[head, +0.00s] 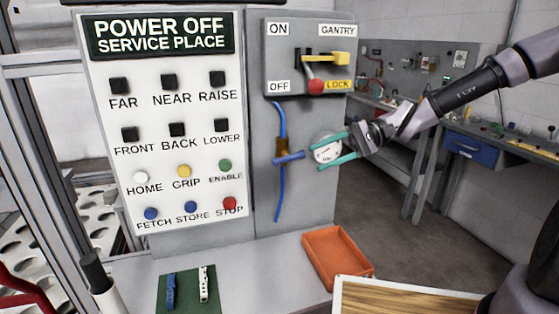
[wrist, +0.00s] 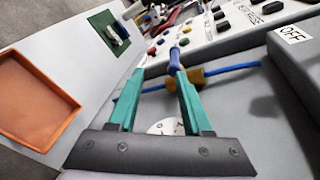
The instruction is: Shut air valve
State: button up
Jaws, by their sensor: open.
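The air valve has a brass body (head: 282,145) on a vertical blue hose (head: 279,200) in the head view. Its blue handle (head: 289,157) lies across the hose, nearly level. In the wrist view the handle (wrist: 175,58) is just beyond the fingertips, close to the right finger, with the brass body (wrist: 187,78) behind that finger. My gripper (head: 320,156) has teal fingers and is open and empty, right of the valve. It also shows in the wrist view (wrist: 160,72). I cannot tell whether a finger touches the handle.
A white gauge (head: 326,149) is partly hidden by my fingers. Above is the gantry switch box (head: 275,58) with red and yellow handles. A button panel (head: 150,150) stands left. An orange tray (head: 337,262) and a green mat (head: 188,290) with small tools lie below.

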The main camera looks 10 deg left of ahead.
aim_at(280, 162)
jog(key=shift+y, duration=0.5)
jog(key=x, duration=0.3)
jog(key=r+x, duration=0.1)
jog(key=x, duration=0.7)
jog(key=shift+w+a+r, duration=0.25)
jog(key=shift+w+a, duration=0.05)
jog(key=shift+w, duration=0.05)
jog(key=shift+c, duration=0.2)
grip_shut()
